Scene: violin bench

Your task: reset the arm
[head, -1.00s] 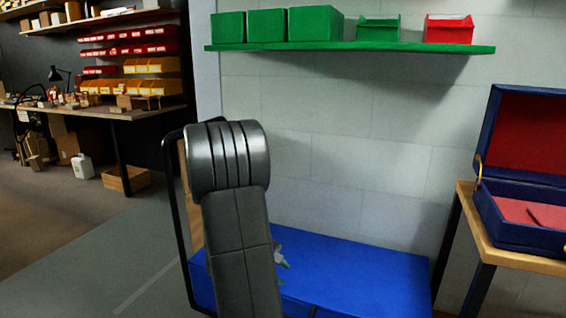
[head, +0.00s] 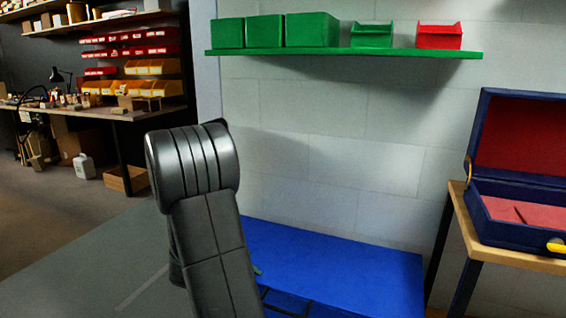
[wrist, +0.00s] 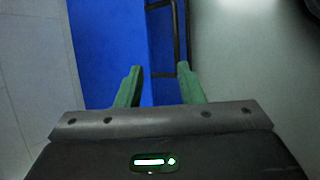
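My gripper (wrist: 160,85) shows in the wrist view with its two green fingers spread apart. Nothing is held between them. Behind the fingers I see a blue surface (wrist: 103,45) and a dark frame-like edge. In the head view my arm rises in the lower left-centre, and it hides most of my gripper. The blue bench top (head: 340,265) lies low behind my arm.
An open blue case with red lining (head: 525,190) stands on a wooden table (head: 455,215) at the right. A green shelf (head: 350,52) holds green bins (head: 311,30) and a red bin (head: 439,37). A workbench (head: 120,115) stands far left. Grey floor is clear at lower left.

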